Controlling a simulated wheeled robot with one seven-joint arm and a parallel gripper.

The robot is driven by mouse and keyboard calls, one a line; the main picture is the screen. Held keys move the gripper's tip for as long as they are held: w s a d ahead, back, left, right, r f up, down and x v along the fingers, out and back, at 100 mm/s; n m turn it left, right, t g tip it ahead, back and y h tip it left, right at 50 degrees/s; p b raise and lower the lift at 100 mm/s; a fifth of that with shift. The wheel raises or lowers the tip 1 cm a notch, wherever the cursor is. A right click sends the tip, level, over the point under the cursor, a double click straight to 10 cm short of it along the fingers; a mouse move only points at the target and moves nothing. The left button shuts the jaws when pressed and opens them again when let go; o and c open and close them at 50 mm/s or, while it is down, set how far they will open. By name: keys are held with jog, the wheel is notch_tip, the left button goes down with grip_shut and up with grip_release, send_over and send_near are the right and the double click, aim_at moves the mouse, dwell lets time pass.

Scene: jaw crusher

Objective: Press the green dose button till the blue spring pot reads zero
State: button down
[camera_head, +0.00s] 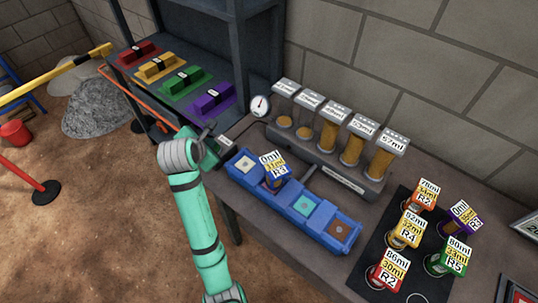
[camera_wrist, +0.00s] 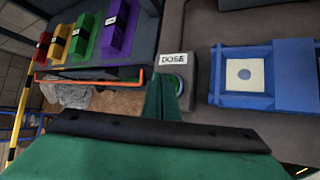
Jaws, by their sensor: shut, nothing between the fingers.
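My gripper (camera_head: 212,152) is shut and empty, at the left end of the blue tray (camera_head: 320,227). In the wrist view its green fingers (camera_wrist: 164,92) reach to a round button (camera_wrist: 182,84) under a white DOSE label (camera_wrist: 173,58). The fingertips overlap the button's left side in the picture; I cannot tell whether they touch it. In the head view my gripper hides the button. The blue spring pot (camera_head: 272,182) stands in the tray's second slot from the left. Its tag (camera_head: 272,165) appears to read 0ml, 31ml and R3. The wrist view does not show the pot.
A round gauge (camera_head: 260,104) and a row of several amber-filled dispensers (camera_head: 330,130) stand behind the tray. Several tagged pots stand on a dark mat (camera_head: 362,276) at right. Coloured blocks (camera_head: 183,80) lie on the shelf at back left.

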jog(key=shift+d+f, duration=0.15)
jog(key=shift+f, duration=0.1)
dwell(0.4)
jog(key=shift+s+f, duration=0.1)
jog(key=shift+f, duration=0.3)
jog(key=shift+s+r, duration=0.1)
jog(key=shift+r, duration=0.2)
dwell(0.3)
jog(key=shift+r, duration=3.15)
jog(key=shift+w, duration=0.2)
